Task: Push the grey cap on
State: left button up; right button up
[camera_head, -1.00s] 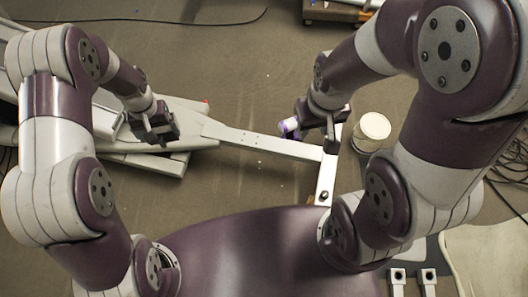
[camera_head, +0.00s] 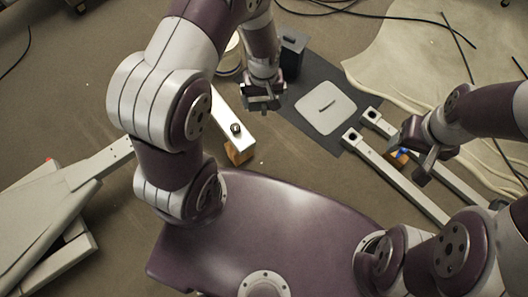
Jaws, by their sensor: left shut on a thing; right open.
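My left gripper (camera_head: 263,98) points down beside the dark mat, to the right of the white bar (camera_head: 232,118). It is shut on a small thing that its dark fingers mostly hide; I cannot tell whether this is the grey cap. No grey cap shows clearly elsewhere. My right gripper (camera_head: 425,165) is open, over two pale bars on the right. The nearer pale bar (camera_head: 400,180) and the farther pale bar (camera_head: 455,182) each have a dark square hole at the upper-left end. A small orange and blue thing (camera_head: 399,156) lies beside the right gripper, partly hidden.
An orange-brown block (camera_head: 238,152) is at the white bar's near end. Grey-white machine parts (camera_head: 60,200) lie at left. Pale cloth (camera_head: 420,60) and cables cover the upper right.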

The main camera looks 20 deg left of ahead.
aim_at(249, 146)
pick_arm(q)
jog(key=s+d+f+n+b, duration=0.1)
jog(key=s+f+n+b, duration=0.25)
jog(key=f+b, duration=0.9)
jog(key=s+f+n+b, duration=0.35)
jog(key=f+b, duration=0.65)
jog(key=f, duration=0.6)
jog(key=shift+m, duration=0.5)
jog(key=shift+w+a+b, duration=0.3)
jog(key=shift+w+a, duration=0.15)
jog(key=shift+a, duration=0.25)
jog(key=shift+w+a+b, duration=0.25)
jog(key=shift+w+a, duration=0.15)
jog(key=shift+a, duration=0.35)
jog(key=shift+w+a+b, duration=0.3)
jog(key=shift+w+a, duration=0.15)
jog(key=shift+a, duration=0.35)
jog(key=shift+w+a, duration=0.35)
jog(key=shift+a, duration=0.05)
jog(key=o, duration=0.7)
